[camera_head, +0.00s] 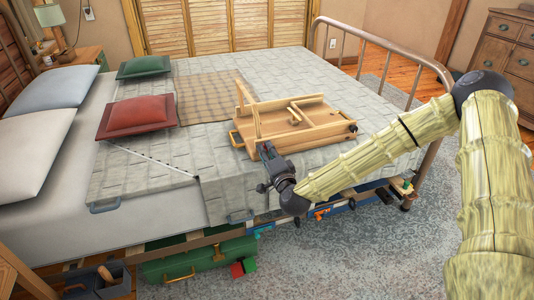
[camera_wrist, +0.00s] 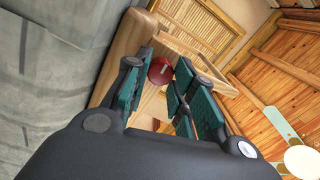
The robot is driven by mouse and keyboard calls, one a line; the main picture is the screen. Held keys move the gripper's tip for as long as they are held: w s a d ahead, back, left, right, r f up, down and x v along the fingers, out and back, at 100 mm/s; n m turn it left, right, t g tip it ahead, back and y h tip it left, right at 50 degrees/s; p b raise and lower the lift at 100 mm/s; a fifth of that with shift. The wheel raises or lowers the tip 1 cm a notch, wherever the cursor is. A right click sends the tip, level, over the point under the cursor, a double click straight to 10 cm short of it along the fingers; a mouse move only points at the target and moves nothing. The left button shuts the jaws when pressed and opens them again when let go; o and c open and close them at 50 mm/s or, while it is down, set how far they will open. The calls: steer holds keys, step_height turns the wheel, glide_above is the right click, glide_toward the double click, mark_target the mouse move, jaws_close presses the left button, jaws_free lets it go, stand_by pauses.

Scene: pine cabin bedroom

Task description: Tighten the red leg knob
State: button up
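A light wooden bed tray (camera_head: 290,127) lies on the quilt with its underside up. One leg stands up at its left, and another leg angles across it. The red leg knob (camera_wrist: 160,71) shows in the wrist view, round, against the tray's wood, beyond and between my fingertips. My gripper (camera_head: 267,152) is at the tray's near edge; its teal-padded fingers also show in the wrist view (camera_wrist: 158,88). They are apart, with nothing visibly held. In the head view the red knob cannot be made out. Whether a finger touches it is unclear.
A red cushion (camera_head: 138,116), a green cushion (camera_head: 143,66) and white pillows (camera_head: 36,150) lie left of the tray. A metal bed rail (camera_head: 385,40) stands at the right. The near quilt (camera_head: 235,190) is mostly bare. A green case (camera_head: 200,262) sits under the bed.

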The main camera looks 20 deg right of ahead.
steer(key=o, duration=0.4)
steer(key=shift+o, duration=0.2)
steer(key=s, duration=1.2)
steer(key=shift+d, duration=0.3)
steer(key=shift+f, duration=0.1)
